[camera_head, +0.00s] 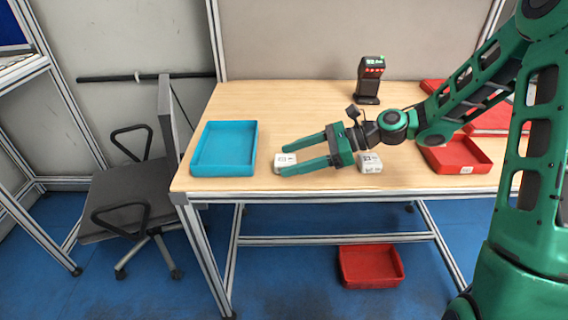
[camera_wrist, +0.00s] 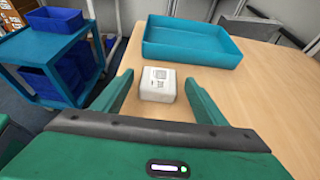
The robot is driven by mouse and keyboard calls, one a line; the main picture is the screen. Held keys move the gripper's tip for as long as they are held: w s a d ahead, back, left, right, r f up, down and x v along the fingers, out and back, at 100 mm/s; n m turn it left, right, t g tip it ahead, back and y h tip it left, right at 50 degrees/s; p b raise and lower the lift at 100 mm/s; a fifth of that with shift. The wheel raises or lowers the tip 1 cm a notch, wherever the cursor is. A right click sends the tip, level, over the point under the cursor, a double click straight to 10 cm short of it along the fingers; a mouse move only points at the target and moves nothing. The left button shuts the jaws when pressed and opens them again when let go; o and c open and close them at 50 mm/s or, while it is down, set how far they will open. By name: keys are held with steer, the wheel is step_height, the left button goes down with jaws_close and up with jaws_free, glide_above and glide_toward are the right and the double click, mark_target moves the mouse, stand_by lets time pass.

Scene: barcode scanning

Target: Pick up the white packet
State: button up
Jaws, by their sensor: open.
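A small white packet (camera_head: 284,161) with dark print on top lies on the table near its front edge, right of the blue tray. In the wrist view the packet (camera_wrist: 158,84) sits ahead, between the lines of my two fingers, and partly beyond their tips. My gripper (camera_head: 296,155) is open, its green fingers reaching left at the packet; in the head view they partly cover it. I see no contact in the wrist view (camera_wrist: 155,88). A second white packet (camera_head: 369,163) with dark print lies to the right, below my wrist.
A blue tray (camera_head: 200,172) stands at the table's left end. A black scanner (camera_head: 369,80) stands at the back. A red tray (camera_head: 452,158) is at the right, partly behind my arm. A red bin (camera_head: 370,268) is under the table. The wooden table (camera_head: 290,105) is clear behind my gripper.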

steer(key=shift+a+f, duration=0.1)
steer(key=shift+a, duration=0.15)
steer(key=c, duration=1.2)
steer(key=shift+c, duration=0.2)
